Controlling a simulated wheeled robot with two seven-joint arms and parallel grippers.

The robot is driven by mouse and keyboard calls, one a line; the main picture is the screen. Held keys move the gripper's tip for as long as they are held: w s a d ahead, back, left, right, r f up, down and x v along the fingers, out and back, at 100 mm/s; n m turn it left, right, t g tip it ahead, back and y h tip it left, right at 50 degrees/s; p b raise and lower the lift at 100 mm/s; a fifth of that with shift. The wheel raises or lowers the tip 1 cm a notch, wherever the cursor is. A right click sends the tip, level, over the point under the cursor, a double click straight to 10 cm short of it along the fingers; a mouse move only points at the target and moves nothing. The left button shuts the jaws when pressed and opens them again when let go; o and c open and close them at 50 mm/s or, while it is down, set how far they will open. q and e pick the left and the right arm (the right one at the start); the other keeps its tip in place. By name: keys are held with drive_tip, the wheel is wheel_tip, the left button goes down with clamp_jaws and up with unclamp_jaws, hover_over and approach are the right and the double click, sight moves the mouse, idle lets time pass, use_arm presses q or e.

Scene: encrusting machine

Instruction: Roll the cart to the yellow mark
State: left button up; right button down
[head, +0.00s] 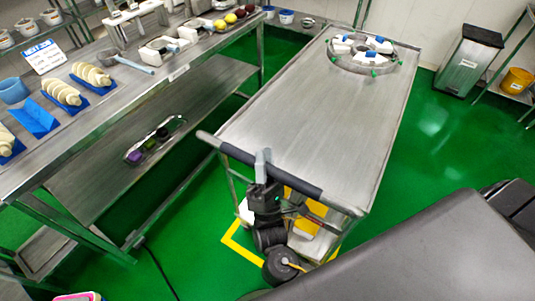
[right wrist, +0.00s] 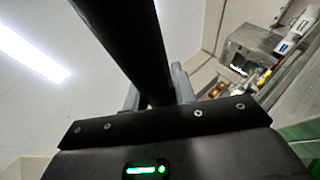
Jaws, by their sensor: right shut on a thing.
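The cart (head: 320,115) is a steel-topped trolley with a dark bar handle (head: 225,150) along its near end. My right gripper (head: 263,165) is shut on this handle. In the right wrist view its two fingers (right wrist: 156,92) stand on either side of the black handle bar (right wrist: 135,45). The yellow mark (head: 238,247) is a line with a corner on the green floor, at the cart's near end. My right arm and the cart hide part of it, so I cannot tell how fully the cart lies within it. My left gripper is not in view.
A steel workbench (head: 110,115) with trays and food pieces runs along the left, with a narrow gap to the cart. A round rack (head: 360,68) rides on the cart's far end. A bin (head: 468,60) stands at the back right. Green floor is open right of the cart.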

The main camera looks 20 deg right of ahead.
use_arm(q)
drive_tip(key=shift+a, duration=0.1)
use_arm(e)
drive_tip(key=c, duration=1.1)
unclamp_jaws()
drive_tip(key=shift+y, duration=0.3)
drive_tip(key=shift+c, duration=0.2)
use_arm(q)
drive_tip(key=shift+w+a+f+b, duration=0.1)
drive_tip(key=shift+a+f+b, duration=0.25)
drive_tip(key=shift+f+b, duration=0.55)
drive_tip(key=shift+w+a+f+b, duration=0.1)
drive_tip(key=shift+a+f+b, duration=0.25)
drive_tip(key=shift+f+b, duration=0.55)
use_arm(e)
drive_tip(key=v, duration=1)
drive_tip(key=shift+f, duration=0.4)
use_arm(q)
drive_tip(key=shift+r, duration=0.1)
use_arm(e)
drive_tip(key=shift+s, duration=0.1)
